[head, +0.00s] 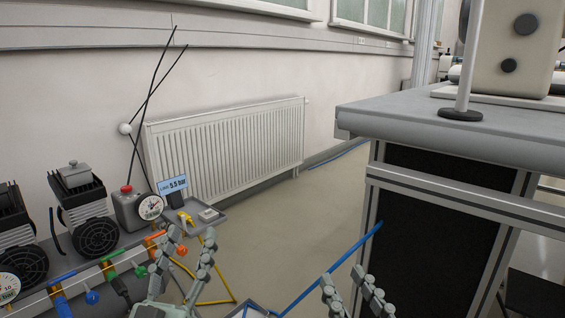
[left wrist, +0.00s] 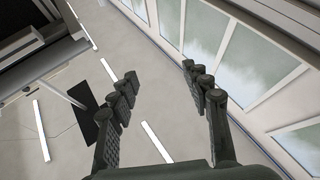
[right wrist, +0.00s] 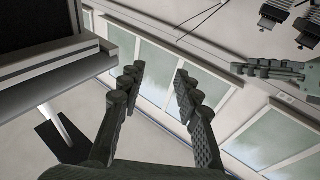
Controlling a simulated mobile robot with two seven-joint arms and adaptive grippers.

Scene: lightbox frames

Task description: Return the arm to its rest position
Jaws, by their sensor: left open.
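My left gripper (head: 190,234) is at the bottom of the head view, in front of the bench with the pumps. Its fingers are spread with nothing between them, as the left wrist view also shows (left wrist: 160,75). My right gripper (head: 342,276) is at the bottom edge of the head view, right of centre, with only its finger ends showing. Its fingers are apart and empty in the right wrist view (right wrist: 158,72). Both wrist cameras look toward windows and wall. My left gripper also shows at the right of the right wrist view (right wrist: 282,72).
Pumps (head: 88,210), a red-capped container (head: 128,212), a gauge (head: 150,207), a "5.5 bar" display (head: 173,185) and coloured valves (head: 138,270) stand at left. A grey table (head: 480,128) is at right. A radiator (head: 225,150) lines the wall. A blue hose (head: 330,268) crosses the floor.

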